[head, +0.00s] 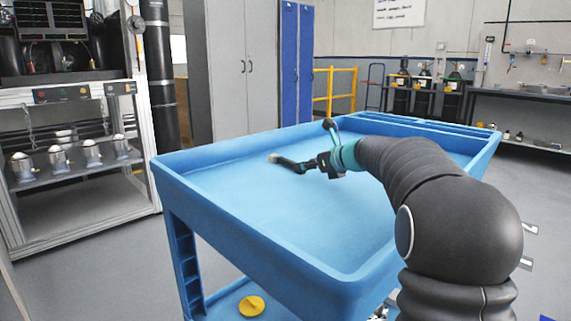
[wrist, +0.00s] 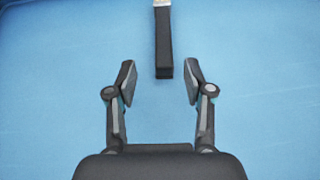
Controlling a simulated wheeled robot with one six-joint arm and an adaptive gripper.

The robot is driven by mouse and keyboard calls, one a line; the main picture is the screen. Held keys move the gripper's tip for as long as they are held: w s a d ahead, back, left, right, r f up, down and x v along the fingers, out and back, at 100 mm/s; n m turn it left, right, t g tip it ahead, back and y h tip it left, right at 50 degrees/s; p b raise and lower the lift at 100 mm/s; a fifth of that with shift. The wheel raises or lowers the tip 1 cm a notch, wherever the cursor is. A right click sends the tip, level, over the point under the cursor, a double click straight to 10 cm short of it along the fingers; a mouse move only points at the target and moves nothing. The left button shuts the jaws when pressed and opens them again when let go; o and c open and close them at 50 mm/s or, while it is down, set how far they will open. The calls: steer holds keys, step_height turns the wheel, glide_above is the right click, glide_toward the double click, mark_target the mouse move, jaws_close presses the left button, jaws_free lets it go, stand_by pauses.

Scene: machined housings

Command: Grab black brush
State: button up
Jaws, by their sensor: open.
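The black brush (head: 286,162) lies in the blue cart's top tray, with a pale end pointing away to the left. In the wrist view, its black handle (wrist: 163,45) comes down from the top edge, and part of a light band shows there. The rest of the brush is outside that view. My gripper (head: 313,163) is over the tray near the handle end of the brush. In the wrist view, my gripper (wrist: 160,80) is open, with one finger on each side of the handle's near end. Nothing is between the finger pads apart from the handle's tip.
The blue cart (head: 255,245) has a raised rim around its tray, and the tray floor around the brush is clear. A yellow round object (head: 252,306) lies on the lower shelf. A metal rack (head: 75,175) with several cups stands at left.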

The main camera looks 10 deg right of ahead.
mark_target(286, 163)
steer(key=x, duration=0.4)
steer(key=shift+w+d, duration=0.1)
steer(key=shift+w, duration=0.25)
jaws_close()
